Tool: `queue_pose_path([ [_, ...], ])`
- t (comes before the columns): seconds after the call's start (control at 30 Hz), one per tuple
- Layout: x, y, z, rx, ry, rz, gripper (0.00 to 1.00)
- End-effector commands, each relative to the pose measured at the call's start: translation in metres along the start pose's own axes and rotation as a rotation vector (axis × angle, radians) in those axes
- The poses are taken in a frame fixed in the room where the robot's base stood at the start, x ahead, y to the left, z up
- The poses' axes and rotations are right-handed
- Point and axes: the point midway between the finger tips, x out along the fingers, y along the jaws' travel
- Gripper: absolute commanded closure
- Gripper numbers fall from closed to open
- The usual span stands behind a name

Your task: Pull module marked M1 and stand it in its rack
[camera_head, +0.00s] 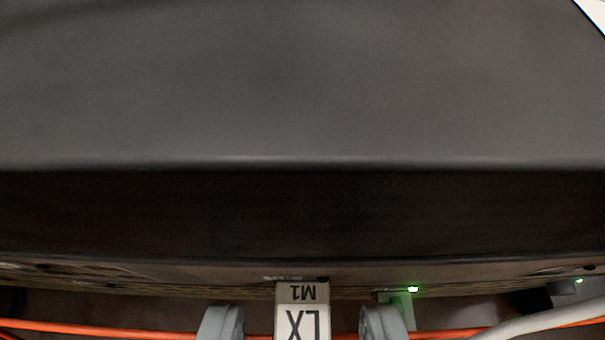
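The module marked M1 (303,311) shows at the bottom centre of the head camera view. It is a pale block with the letters M1 and LX upside down, and its far end meets the equipment front. My gripper (302,325) has one grey finger on each side of the module. A gap shows between each finger and the module, so the gripper is open around it and not touching it. The near end of the module is cut off by the frame's lower edge. The rack for the module is not recognisable in this view.
A large dark grey housing (300,90) fills the upper view. Orange cables (100,328) run behind the fingers at left and right. A thick pale cable (545,318) crosses at lower right. A green light (413,289) glows just right of the module.

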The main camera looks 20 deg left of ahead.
Motion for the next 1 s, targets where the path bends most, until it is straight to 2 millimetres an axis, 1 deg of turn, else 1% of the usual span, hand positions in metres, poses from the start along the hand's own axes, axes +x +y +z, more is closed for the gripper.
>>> queue_pose_path([
  [0.17, 0.0, 0.0, 0.0, 0.0, 0.0, 0.0, 0.65],
  [0.2, 0.0, 0.0, 0.0, 0.0, 0.0, 0.0, 0.67],
  [0.37, 0.0, 0.0, 0.0, 0.0, 0.0, 0.0, 0.99],
  [0.4, 0.0, 0.0, 0.0, 0.0, 0.0, 0.0, 1.0],
  [1.0, -0.0041, 0.0002, 0.0032, 0.0, 0.0, 0.0, 1.0],
])
